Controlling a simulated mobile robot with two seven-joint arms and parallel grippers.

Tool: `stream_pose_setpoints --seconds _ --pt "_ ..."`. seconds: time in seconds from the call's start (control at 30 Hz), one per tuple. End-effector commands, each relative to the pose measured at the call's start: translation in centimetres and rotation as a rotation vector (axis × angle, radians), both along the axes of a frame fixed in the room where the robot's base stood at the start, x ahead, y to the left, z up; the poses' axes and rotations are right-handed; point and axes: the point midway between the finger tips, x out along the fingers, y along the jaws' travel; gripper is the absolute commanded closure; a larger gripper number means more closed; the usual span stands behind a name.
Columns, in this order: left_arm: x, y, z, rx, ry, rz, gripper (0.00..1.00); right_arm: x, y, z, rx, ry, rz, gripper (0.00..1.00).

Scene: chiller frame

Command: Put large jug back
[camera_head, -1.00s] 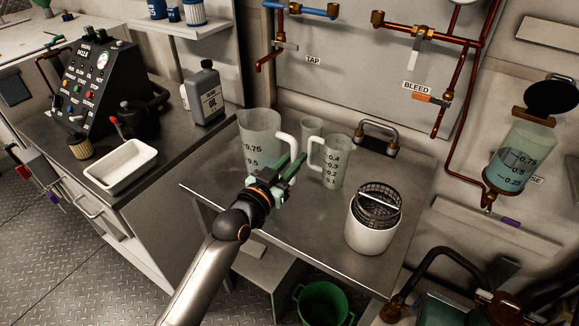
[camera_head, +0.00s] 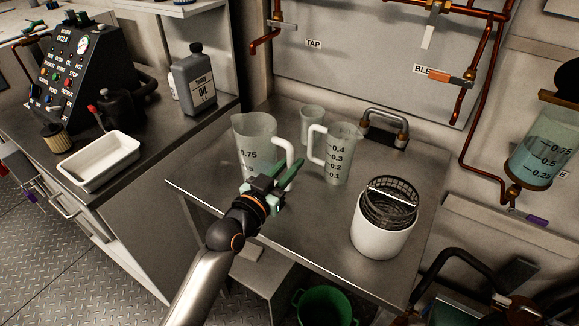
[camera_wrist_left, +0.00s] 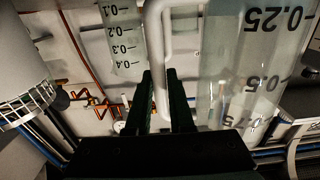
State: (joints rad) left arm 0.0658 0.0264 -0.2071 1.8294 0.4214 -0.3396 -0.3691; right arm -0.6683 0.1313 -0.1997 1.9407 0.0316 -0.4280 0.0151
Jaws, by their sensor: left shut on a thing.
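The large jug (camera_head: 256,137) is clear with a white handle and marks including 0.75. It stands upright at the left of the metal table; I cannot tell whether its base touches the top. My left gripper (camera_head: 284,178) is at its handle, hiding its lower part. In the left wrist view the gripper (camera_wrist_left: 160,98) is shut on the white handle (camera_wrist_left: 158,50), and the jug body (camera_wrist_left: 250,60) is to the right. That view is upside down. My right gripper does not show.
A smaller jug (camera_head: 338,155) stands close to the right, with a small clear cup (camera_head: 312,118) behind. A white pot with a wire basket (camera_head: 383,238) is at the table's right. The metal table (camera_head: 300,225) is bare in front. A white tray (camera_head: 98,162) lies on the left bench.

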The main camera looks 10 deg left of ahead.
Motion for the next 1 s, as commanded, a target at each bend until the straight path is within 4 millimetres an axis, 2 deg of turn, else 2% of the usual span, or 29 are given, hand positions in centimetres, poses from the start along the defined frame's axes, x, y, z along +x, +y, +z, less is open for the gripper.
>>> stream_pose_setpoints --seconds 0.17,0.2,0.43,0.77,0.87,1.0 --pt "0.0 0.0 -0.1 0.001 -0.005 0.001 1.0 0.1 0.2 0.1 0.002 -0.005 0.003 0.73" --pt "0.0 0.0 -0.2 0.001 0.0 0.0 0.76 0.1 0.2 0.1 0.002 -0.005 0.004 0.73" --pt "0.0 0.0 -0.2 0.001 0.0 0.0 0.5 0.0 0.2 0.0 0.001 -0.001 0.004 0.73" --pt "-0.1 0.1 0.1 0.0 0.001 0.0 0.5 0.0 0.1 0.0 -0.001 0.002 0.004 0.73" --pt "-1.1 0.5 -0.1 0.003 0.001 0.001 0.5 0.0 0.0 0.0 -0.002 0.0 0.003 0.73" --pt "-3.5 1.3 -0.1 0.004 0.002 0.0 0.5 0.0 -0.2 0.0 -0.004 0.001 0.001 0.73"
